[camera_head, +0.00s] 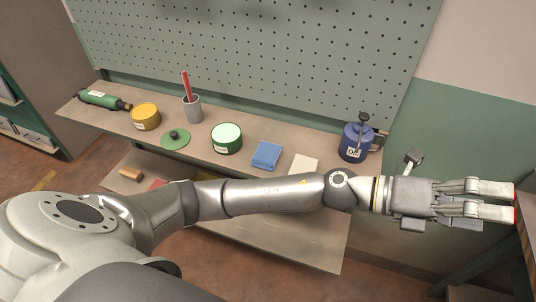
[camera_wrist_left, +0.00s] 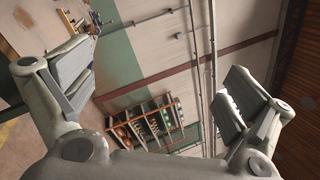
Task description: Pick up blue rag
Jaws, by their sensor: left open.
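The blue rag (camera_head: 267,155) lies folded flat on the workbench shelf, between the green tin and a pale cloth or card. My left arm stretches across the head view in front of the shelf. My left gripper (camera_head: 513,203) is at the far right of that view, well to the right of the rag and past the shelf's right end. In the left wrist view the left gripper (camera_wrist_left: 160,95) has its fingers wide apart with nothing between them. The rag does not show there. My right gripper is not in view.
A pegboard (camera_head: 250,50) rises behind. A table edge (camera_head: 526,230) is near my gripper.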

